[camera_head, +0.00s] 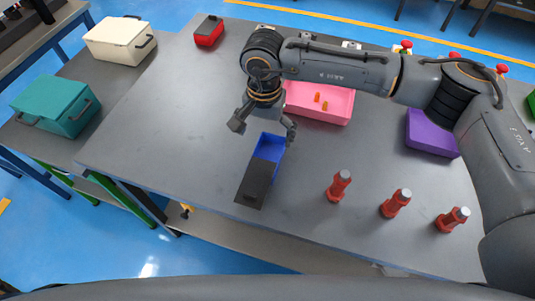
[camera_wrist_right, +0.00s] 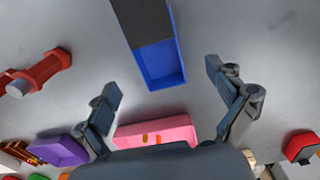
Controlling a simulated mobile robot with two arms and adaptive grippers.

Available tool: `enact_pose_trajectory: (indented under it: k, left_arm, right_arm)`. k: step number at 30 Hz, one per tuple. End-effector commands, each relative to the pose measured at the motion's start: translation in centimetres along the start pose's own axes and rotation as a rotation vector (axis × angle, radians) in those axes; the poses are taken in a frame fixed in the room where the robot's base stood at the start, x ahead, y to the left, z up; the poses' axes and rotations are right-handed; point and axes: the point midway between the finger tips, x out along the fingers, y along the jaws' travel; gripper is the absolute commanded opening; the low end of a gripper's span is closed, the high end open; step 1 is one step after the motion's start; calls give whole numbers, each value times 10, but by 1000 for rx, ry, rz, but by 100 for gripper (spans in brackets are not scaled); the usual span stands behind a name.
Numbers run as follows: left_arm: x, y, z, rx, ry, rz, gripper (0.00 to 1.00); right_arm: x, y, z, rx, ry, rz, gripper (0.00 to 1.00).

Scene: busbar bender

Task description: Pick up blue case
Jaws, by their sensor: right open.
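The blue case (camera_head: 270,147) lies on the grey table, a long narrow open box with a blue inside and a dark cover over its near part. It also shows in the right wrist view (camera_wrist_right: 163,68), at the top centre. My right gripper (camera_head: 263,127) is open and empty above the far, blue end of the case. In the right wrist view its two fingers (camera_wrist_right: 168,90) stand wide apart, one on either side of the case's blue end. The fingers do not visibly touch the case. My left gripper is not in view.
A pink tray (camera_head: 335,106) with small orange pieces lies behind the case. Several red posts (camera_head: 338,187) stand to its right. A purple box (camera_head: 432,138) is at the right and a red box (camera_head: 209,31) at the back left. Teal (camera_head: 54,106) and white (camera_head: 119,40) cases sit at the left.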

Motion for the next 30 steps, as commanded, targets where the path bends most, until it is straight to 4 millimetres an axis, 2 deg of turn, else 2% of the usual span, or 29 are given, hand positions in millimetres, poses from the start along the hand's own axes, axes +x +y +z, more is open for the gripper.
enact_pose_trajectory:
  k: [3, 11, 15, 19, 28, 29, 30]
  left_arm:
    - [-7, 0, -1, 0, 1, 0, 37]
    - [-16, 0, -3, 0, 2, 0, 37]
    - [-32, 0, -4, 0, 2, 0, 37]
    - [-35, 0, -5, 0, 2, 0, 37]
    - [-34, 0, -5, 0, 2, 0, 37]
    - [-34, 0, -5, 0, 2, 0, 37]
    - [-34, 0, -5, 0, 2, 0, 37]
  right_arm:
    - [18, 0, 0, 2, -3, 2, 94]
    - [37, 2, 1, 1, -2, 2, 94]
    - [56, 6, 3, 2, -4, 3, 94]
    - [75, 6, 3, 1, -1, 2, 94]
    - [83, 5, 2, 0, 1, 0, 94]
    - [83, 5, 2, 0, 1, 0, 90]
    - [83, 5, 2, 0, 1, 0, 82]
